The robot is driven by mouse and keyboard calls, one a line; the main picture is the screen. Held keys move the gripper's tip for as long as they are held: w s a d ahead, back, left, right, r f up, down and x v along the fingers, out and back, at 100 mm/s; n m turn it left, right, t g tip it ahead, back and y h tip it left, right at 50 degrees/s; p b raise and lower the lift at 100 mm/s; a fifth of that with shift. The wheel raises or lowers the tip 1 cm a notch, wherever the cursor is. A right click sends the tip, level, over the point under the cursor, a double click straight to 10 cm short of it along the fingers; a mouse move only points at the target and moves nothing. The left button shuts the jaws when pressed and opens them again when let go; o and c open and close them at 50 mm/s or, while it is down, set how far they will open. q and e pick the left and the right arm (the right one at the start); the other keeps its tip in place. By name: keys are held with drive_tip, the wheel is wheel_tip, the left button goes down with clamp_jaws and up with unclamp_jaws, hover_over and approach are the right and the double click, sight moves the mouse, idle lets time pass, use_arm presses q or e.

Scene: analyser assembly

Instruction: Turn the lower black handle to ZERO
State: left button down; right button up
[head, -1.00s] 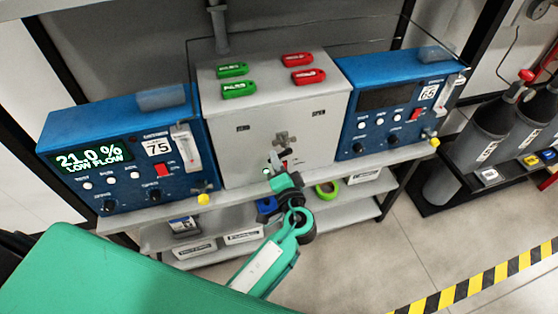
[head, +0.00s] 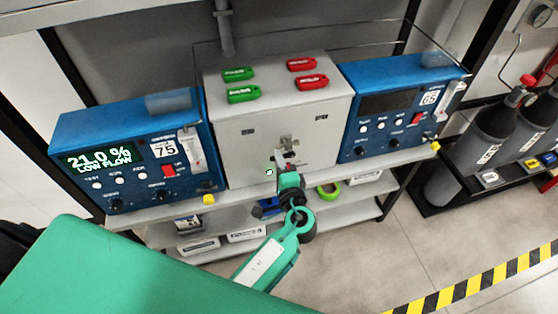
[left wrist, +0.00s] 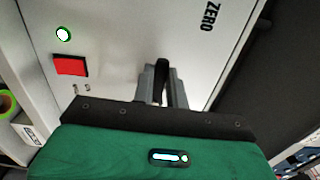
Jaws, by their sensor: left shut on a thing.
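The black handle (left wrist: 161,72) shows in the left wrist view as a narrow dark bar on the pale front panel. My left gripper (left wrist: 163,88) is shut on it, with a grey finger on each side. The word ZERO (left wrist: 209,16) is printed on the panel to the upper right of the handle, turned sideways. In the head view my left gripper (head: 289,164) is at the lower front of the grey cabinet (head: 235,150) and hides the lower handle. A metallic fitting (head: 288,141) shows just above it. My right gripper is not in view.
A green-ringed light (left wrist: 64,34) and a red square (left wrist: 70,65) are on the panel left of the handle. Blue analysers stand left (head: 85,130) and right (head: 400,75) of the cabinet. Green and red tags (head: 303,64) lie on its top. Dark gas cylinders (head: 483,125) stand far right.

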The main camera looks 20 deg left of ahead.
use_arm(q)
drive_tip(key=c, duration=1.4)
unclamp_jaws()
drive_tip(key=shift+d, duration=0.1)
drive_tip(key=b+v, duration=0.4)
drive_tip(key=v, duration=0.9)
drive_tip(key=shift+s+d+b, duration=0.25)
drive_tip(key=shift+s+b, duration=0.05)
